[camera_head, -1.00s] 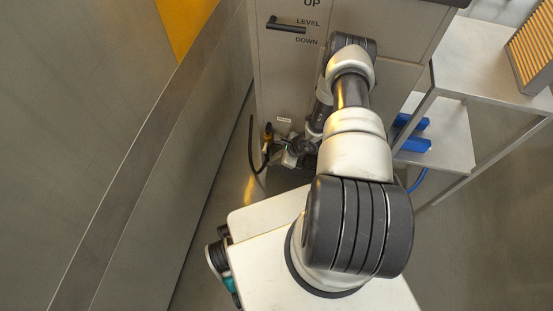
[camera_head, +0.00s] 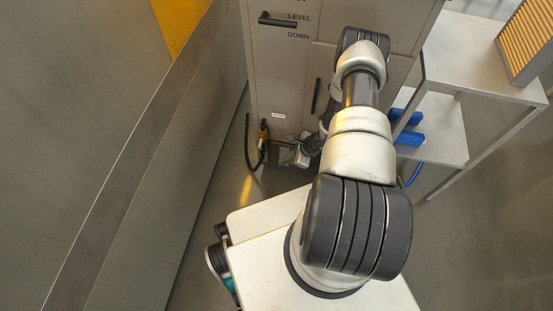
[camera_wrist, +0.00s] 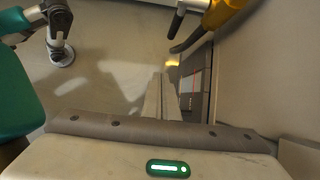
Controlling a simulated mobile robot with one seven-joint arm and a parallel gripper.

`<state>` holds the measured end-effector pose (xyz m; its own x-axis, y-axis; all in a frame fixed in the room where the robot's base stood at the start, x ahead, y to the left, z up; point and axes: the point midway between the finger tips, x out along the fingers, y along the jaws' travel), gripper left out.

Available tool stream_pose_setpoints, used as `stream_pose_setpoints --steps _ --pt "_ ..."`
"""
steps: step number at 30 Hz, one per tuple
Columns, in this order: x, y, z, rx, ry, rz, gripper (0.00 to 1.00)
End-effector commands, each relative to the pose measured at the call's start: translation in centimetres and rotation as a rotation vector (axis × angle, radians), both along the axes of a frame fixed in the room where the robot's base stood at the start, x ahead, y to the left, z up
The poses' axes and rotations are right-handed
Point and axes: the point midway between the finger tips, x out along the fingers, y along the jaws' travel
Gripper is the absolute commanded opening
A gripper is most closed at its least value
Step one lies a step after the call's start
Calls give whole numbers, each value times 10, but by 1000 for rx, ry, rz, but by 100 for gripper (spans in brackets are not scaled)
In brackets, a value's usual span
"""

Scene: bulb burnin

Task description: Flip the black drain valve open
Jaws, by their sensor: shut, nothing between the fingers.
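A yellow fitting (camera_head: 264,131) is low on the front of the grey cabinet, with a black curved hose or lever (camera_head: 249,145) beside it. In the wrist view the yellow fitting (camera_wrist: 226,10) is at the top right, with a black curved piece (camera_wrist: 190,40) below it. I cannot tell for sure which black part is the drain valve. My gripper (camera_head: 300,156) is low in front of the cabinet, right of the yellow fitting and apart from it. In the wrist view its fingers (camera_wrist: 161,92) are together and empty, short of the black piece.
The grey cabinet (camera_head: 285,75) has a black handle (camera_head: 278,20) by the LEVEL and DOWN markings and an upright black handle (camera_head: 316,96). A metal wall (camera_head: 150,190) runs along the left. A shelf (camera_head: 440,130) with blue items (camera_head: 408,138) stands at the right.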

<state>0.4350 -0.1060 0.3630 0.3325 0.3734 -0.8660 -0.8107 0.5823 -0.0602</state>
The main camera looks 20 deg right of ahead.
Motion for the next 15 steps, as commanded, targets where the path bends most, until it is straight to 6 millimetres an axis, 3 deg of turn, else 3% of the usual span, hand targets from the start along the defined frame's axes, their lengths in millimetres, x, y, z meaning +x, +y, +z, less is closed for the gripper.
stream_pose_setpoints --steps 6,15 --pt "-26 -34 22 1 -3 -1 0" --pt "-41 -53 30 2 -3 1 0"
